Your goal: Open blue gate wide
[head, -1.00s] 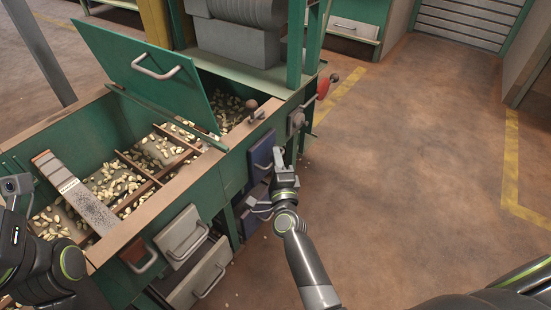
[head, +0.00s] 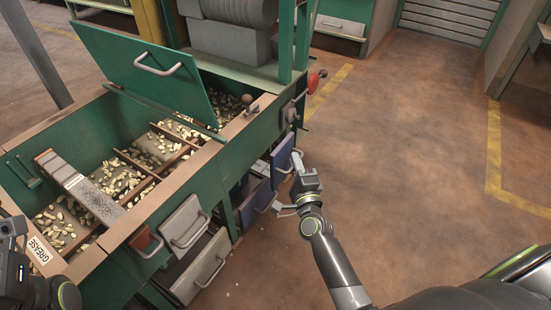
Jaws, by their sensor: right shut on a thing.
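The blue gate (head: 282,159) stands out from the green hopper's front, pulled or swung open, with a gap visible behind its left side. My right gripper (head: 298,165) is shut on its handle, at the gate's right side; the fingertips are small and the exact grip is hard to see. A second blue panel (head: 254,204) with a metal handle sits lower, just left of my right gripper. My left arm shows only at the lower left edge, and its fingertips are out of sight.
The green hopper (head: 232,160) holds nuts in several compartments under a raised green lid (head: 145,70). Two grey panels with handles (head: 184,228) (head: 203,267) and a small red one (head: 147,241) are farther left. A red knob (head: 314,80) juts out behind. Open floor (head: 420,150) lies right.

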